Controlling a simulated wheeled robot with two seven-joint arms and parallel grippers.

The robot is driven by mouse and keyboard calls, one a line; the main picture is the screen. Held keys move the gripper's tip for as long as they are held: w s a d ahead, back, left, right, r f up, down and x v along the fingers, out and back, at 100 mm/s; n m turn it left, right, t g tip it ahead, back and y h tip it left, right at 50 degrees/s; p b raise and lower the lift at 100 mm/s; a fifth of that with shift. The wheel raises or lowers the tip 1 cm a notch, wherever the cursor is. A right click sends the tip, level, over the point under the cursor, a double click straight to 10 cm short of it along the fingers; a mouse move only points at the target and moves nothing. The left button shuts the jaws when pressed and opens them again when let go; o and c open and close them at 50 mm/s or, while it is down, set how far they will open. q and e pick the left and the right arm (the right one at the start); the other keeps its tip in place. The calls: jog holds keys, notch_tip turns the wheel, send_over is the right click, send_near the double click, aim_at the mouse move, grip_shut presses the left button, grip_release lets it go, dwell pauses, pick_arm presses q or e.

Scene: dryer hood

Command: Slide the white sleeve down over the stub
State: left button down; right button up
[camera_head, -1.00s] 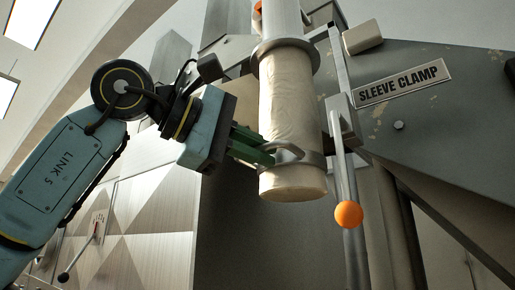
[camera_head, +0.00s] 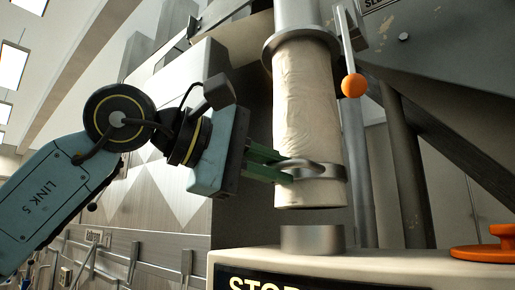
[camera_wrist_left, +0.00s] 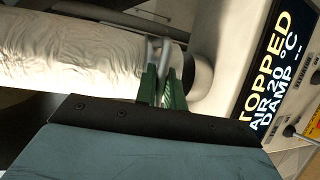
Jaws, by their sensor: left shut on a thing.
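The white sleeve (camera_head: 306,115) hangs upright from a metal collar and pipe, with a metal band and loop handle (camera_head: 318,171) near its lower end. The metal stub (camera_head: 312,239) stands below it on a pale housing. In the head view a small gap shows between the sleeve's lower rim and the stub's top. My left gripper (camera_head: 292,168) comes in from the left and is shut on the loop handle. In the left wrist view its green fingers (camera_wrist_left: 162,88) close at the loop, beside the wrinkled sleeve (camera_wrist_left: 70,52). My right gripper is out of view.
An orange-knobbed lever (camera_head: 353,84) hangs right of the sleeve. An orange part (camera_head: 487,248) sits on the housing at the right.

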pick_arm(q)
notch_tip(320, 180, down, 6)
jog(key=b, duration=0.3)
jog(key=shift+d+f+b, duration=0.1)
jog(key=shift+f+b, duration=0.1)
jog(key=shift+b, duration=0.1)
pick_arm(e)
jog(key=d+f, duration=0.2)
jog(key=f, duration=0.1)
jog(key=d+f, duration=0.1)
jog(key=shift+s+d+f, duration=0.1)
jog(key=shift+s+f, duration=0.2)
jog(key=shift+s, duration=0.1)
pick_arm(q)
jog(key=c, duration=1.9)
grip_release()
jog(key=o, duration=0.4)
jog(key=shift+r, duration=0.15)
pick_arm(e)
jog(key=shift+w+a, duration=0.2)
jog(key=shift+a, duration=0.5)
pick_arm(q)
jog(key=v, duration=1.3)
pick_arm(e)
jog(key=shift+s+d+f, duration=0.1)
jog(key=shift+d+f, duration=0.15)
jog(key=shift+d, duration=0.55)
